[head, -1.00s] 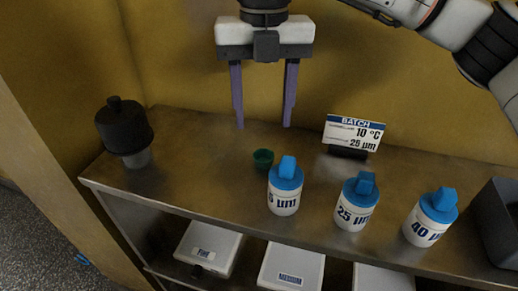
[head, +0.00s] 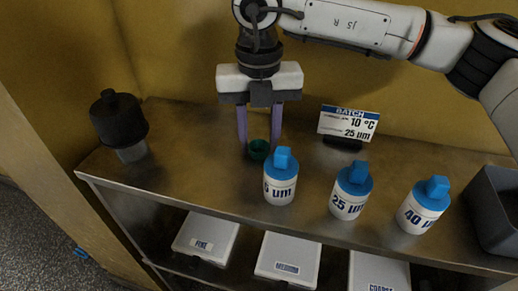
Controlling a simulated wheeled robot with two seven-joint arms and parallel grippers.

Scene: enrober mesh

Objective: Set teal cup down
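The small dark teal cup (head: 258,150) stands on the metal shelf top in the head view, just behind the left bottle. My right gripper (head: 259,148) points down from above. Its two purple fingers are on either side of the cup and appear to touch it, so it looks shut on the cup. The cup appears to rest on the shelf top; its lower part is partly hidden by the bottle's blue cap. My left gripper is not in view.
Blue-capped bottles (head: 280,190), (head: 348,203), (head: 421,216) stand along the front. A batch sign (head: 348,123) stands behind. A black-topped object (head: 119,120) is at left, a grey bin (head: 490,205) at right. White boxes (head: 207,237) lie on the lower shelf.

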